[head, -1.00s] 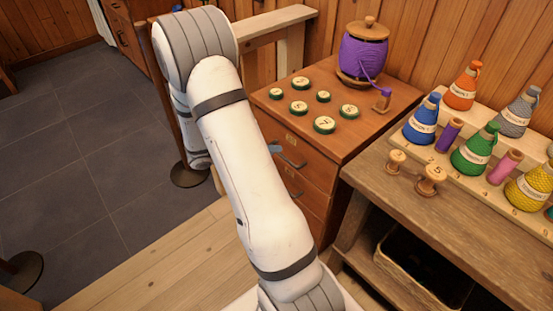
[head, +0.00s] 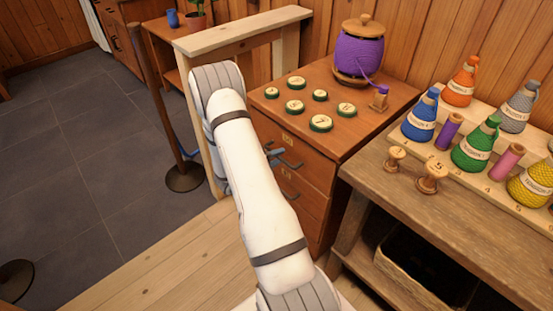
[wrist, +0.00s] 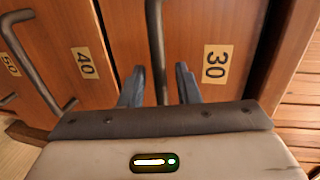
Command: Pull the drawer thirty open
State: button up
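The drawer thirty (wrist: 205,25), a brown wooden front with a "30" label, is the top drawer of the cabinet and looks shut. In the head view its front (head: 305,152) is partly hidden by my arm. Its dark bar handle (wrist: 155,30) runs between the two blue-grey fingers of my gripper (wrist: 159,76) in the wrist view. The fingers are open, one on each side of the bar, with a gap showing on both sides. In the head view my gripper (head: 275,154) is small, at the handle, mostly behind my forearm.
Drawer forty (wrist: 100,25) lies below, with its own handle, and drawer fifty (wrist: 22,75) beyond. A bench (head: 400,200) with cones stands to the right.

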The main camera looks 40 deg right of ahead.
jog(key=shift+d+f, duration=0.1)
jog(key=shift+d, duration=0.25)
jog(key=shift+c, duration=0.4)
grip_shut()
